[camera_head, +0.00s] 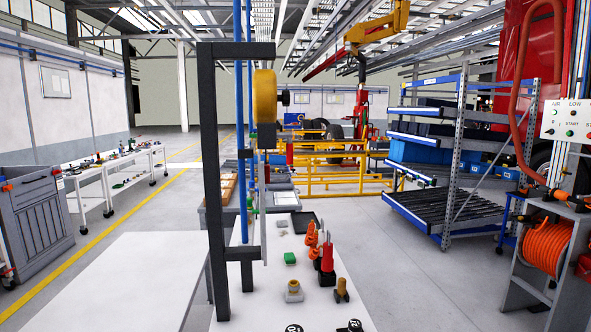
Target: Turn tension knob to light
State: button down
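A yellow rounded unit (264,95) hangs on a dark upright frame (215,190) in the middle of the picture. A small dark knob (285,98) sticks out of its right side; it looks like the tension knob. Its setting and any light or heavy marking are too small to read. My gripper is not in view, and nothing touches the knob.
A blue-edged shelf rack (462,130) and a button panel (567,121) stand to the right. Floor left of the bench's far end is open.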

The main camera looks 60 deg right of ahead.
aim_at(286, 98)
jog(key=z, duration=0.7)
jog(key=l, duration=0.8)
jog(key=i+u, duration=0.05)
jog(key=i, duration=0.05)
